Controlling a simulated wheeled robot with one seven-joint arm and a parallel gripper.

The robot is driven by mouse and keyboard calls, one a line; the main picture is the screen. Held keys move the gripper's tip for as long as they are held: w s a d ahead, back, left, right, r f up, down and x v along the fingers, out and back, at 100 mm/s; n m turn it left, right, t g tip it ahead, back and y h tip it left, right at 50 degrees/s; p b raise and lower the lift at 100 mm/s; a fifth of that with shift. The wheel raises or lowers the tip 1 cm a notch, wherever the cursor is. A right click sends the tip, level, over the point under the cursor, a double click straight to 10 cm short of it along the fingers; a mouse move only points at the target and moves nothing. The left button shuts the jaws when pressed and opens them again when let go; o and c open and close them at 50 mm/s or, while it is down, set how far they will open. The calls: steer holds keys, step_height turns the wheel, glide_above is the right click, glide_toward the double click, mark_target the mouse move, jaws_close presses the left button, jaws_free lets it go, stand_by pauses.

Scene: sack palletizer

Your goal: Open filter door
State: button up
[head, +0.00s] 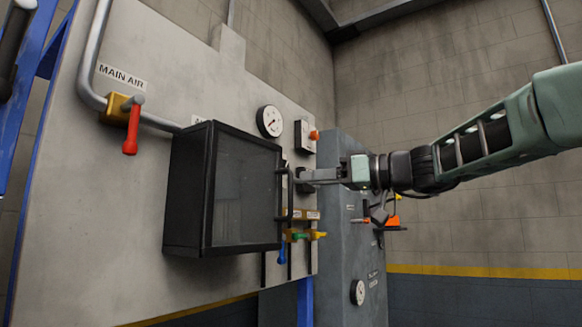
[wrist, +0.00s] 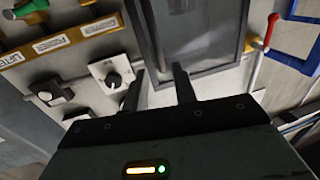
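The filter door (head: 245,190) is a dark, see-through panel in a black frame on a black box mounted on the grey wall panel. It looks closed. Its black upright bar handle (head: 284,193) is at the door's right edge. The door (wrist: 195,30) and handle (wrist: 150,38) also show at the top of the wrist view. My gripper (head: 297,178) is level with the upper part of the handle, at its right. In the wrist view my gripper (wrist: 158,74) has its two fingers apart, with the handle's end close to the gap. I cannot tell whether they touch.
A red-handled valve (head: 131,130) is on a pipe left of the box. A gauge (head: 270,121) sits above the door. A grey cabinet (head: 340,250) stands behind my gripper. A rotary knob (wrist: 113,80) is beside my left finger.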

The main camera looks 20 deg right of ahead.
mark_target(290, 216)
steer(key=shift+p+x, duration=1.3)
steer(key=shift+x, duration=1.65)
steer(key=shift+c, duration=0.3)
jaws_close()
